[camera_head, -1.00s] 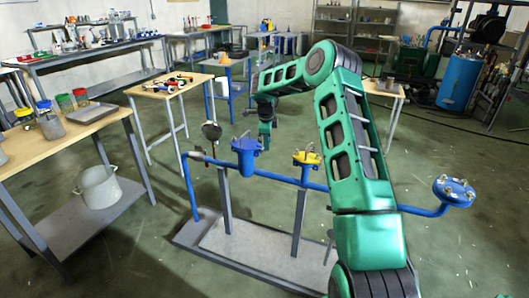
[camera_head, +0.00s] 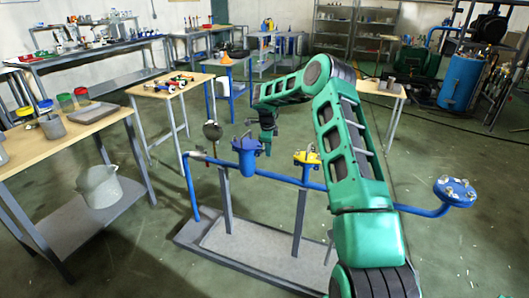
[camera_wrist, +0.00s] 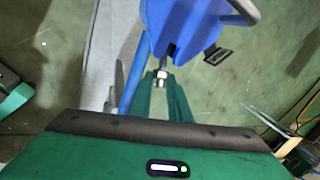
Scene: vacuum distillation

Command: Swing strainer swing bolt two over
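The blue strainer (camera_head: 247,158) is set in the blue pipe, with swing bolts standing around its top. In the wrist view the strainer's blue body (camera_wrist: 185,22) fills the top middle. My gripper (camera_head: 267,143) hangs just right of the strainer in the head view. In the wrist view my gripper's two green fingers (camera_wrist: 160,88) are apart, with a swing bolt and its bright nut (camera_wrist: 161,76) showing between their tips. I see no clear contact with the bolt. Which numbered bolt this is, I cannot tell.
The blue pipe (camera_head: 283,178) runs right past a yellow-topped valve (camera_head: 307,158) to a blue flange (camera_head: 455,189). A round gauge (camera_head: 212,131) stands left of the strainer. A wooden table (camera_head: 172,86) is behind left. Floor behind the pipe is open.

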